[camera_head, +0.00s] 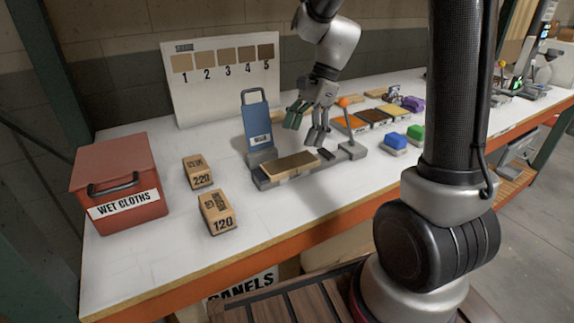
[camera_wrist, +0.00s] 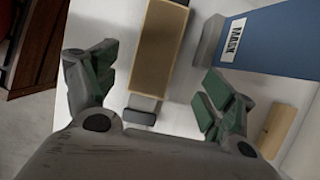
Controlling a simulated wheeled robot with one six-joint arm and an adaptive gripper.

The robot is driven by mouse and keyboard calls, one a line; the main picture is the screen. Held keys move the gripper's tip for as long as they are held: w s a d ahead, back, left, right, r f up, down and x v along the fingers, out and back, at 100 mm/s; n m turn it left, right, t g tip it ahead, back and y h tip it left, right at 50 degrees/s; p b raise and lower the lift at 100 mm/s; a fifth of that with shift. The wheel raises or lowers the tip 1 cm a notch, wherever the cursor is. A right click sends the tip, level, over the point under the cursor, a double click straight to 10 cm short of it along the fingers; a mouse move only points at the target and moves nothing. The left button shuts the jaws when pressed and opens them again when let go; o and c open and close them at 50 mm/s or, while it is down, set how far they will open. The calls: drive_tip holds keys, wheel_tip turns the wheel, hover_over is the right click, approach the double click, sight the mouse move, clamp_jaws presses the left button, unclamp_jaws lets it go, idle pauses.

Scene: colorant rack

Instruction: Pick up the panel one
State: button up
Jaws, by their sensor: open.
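A tan wooden panel (camera_head: 290,165) lies flat on a grey fixture (camera_head: 262,182) near the table's front edge. In the wrist view the panel (camera_wrist: 160,48) is long and light brown with pale edges, reaching the top of the picture. My gripper (camera_head: 306,126) is open and empty, above and behind the panel. In the wrist view its fingers (camera_wrist: 157,88) are spread wide to either side of the panel's line. Another wooden piece (camera_wrist: 277,128) shows at the lower right of the wrist view. No number is readable on either piece.
A blue clamp-like plate labelled MASK (camera_head: 257,122) stands behind the fixture, and an orange-knobbed lever (camera_head: 344,102) is at its right. Blocks marked 220 (camera_head: 198,172) and 120 (camera_head: 217,212) and a red WET CLOTHS box (camera_head: 118,180) are left. A numbered board (camera_head: 222,90) stands behind.

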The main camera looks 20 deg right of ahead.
sight(291, 162)
drive_tip(key=x, duration=0.7)
drive_tip(key=shift+s+a+f, duration=0.1)
drive_tip(key=shift+s, duration=0.25)
drive_tip(key=c, duration=1.1)
